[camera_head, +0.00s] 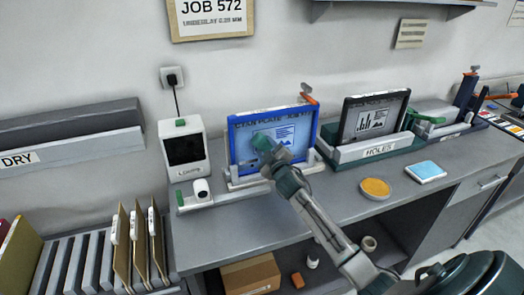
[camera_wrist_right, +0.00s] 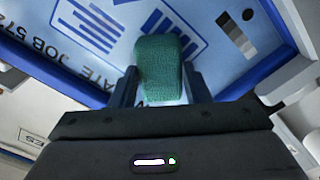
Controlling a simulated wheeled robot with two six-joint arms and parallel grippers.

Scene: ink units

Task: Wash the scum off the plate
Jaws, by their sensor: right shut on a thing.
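The plate (camera_head: 298,150) is a pale blue sheet with printed marks in a blue frame. It stands upright in a grey holder (camera_head: 302,169) at the middle of the bench, and its face also fills much of the wrist view (camera_wrist_right: 118,50). My right gripper (camera_head: 268,158) is in front of the plate's lower left half. It is shut on a green sponge (camera_wrist_right: 160,68), which also shows in the head view (camera_head: 262,142). The sponge is against or very close to the plate's face; I cannot tell which. No scum shows clearly. My left gripper is out of view.
A black-framed plate (camera_head: 372,117) stands in the "HOLES" holder (camera_head: 375,151) to the right. A white device (camera_head: 184,150) with a dark screen stands left. An orange disc (camera_head: 375,187) and a blue pad (camera_head: 425,171) lie on the bench (camera_head: 345,200) at the right.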

